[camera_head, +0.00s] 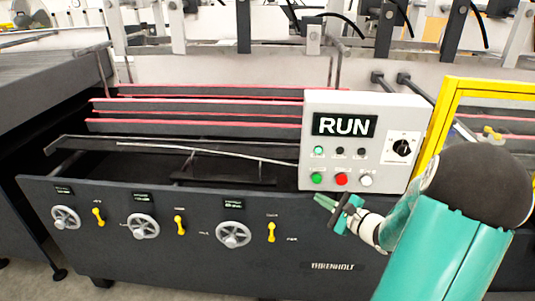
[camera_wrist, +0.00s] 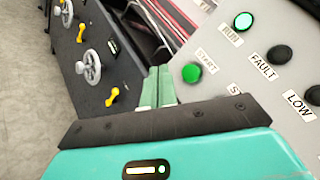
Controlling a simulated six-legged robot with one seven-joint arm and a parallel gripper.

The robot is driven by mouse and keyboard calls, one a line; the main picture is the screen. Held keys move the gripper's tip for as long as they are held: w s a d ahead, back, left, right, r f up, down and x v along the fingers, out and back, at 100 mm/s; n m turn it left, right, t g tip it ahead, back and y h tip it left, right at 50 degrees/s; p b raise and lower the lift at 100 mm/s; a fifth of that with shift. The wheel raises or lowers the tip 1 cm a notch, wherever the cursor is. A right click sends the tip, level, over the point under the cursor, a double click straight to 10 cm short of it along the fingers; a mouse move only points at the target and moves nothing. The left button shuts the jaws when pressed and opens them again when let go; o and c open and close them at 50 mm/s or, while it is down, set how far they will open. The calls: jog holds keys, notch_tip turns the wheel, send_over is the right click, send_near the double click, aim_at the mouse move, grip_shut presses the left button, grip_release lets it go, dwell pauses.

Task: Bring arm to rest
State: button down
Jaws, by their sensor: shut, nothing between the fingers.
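My gripper (camera_head: 328,204) is at the end of my teal arm, just below the lower left of the grey control box (camera_head: 402,178). Its two green fingers lie together in the wrist view (camera_wrist: 157,88), closed and empty, pointing at the dark machine front. The green start button (camera_wrist: 191,73) is to the right of the fingertips, apart from them in the picture. The box's display reads RUN (camera_head: 345,125). The RUN lamp (camera_wrist: 243,21) glows green in the wrist view. A red button (camera_head: 341,180) and a white button (camera_head: 365,181) sit beside the green one.
The dark machine front (camera_head: 200,262) carries several handwheels, one at the left (camera_head: 66,218), and yellow levers (camera_head: 271,232). A yellow frame (camera_head: 440,125) stands right of the box, close to my arm. Open floor (camera_wrist: 28,100) shows left in the wrist view.

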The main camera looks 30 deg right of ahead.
jog(key=s+a+r+n+g+y, duration=0.2)
jog(key=a+n+g, duration=0.45)
jog(key=a, duration=0.65)
jog(key=s+a+r+n+g+y, duration=0.25)
jog(key=a+n+g, duration=0.35)
jog(key=a, duration=0.7)
jog(key=s+a+r+n+t+h, duration=0.1)
jog(key=s+a+r+n+h, duration=0.4)
jog(key=s+n, duration=0.4)
jog(key=shift+s+r+n+h, duration=0.4)
jog(key=shift+r+n+h, duration=0.3)
jog(key=shift+n+h, duration=0.6)
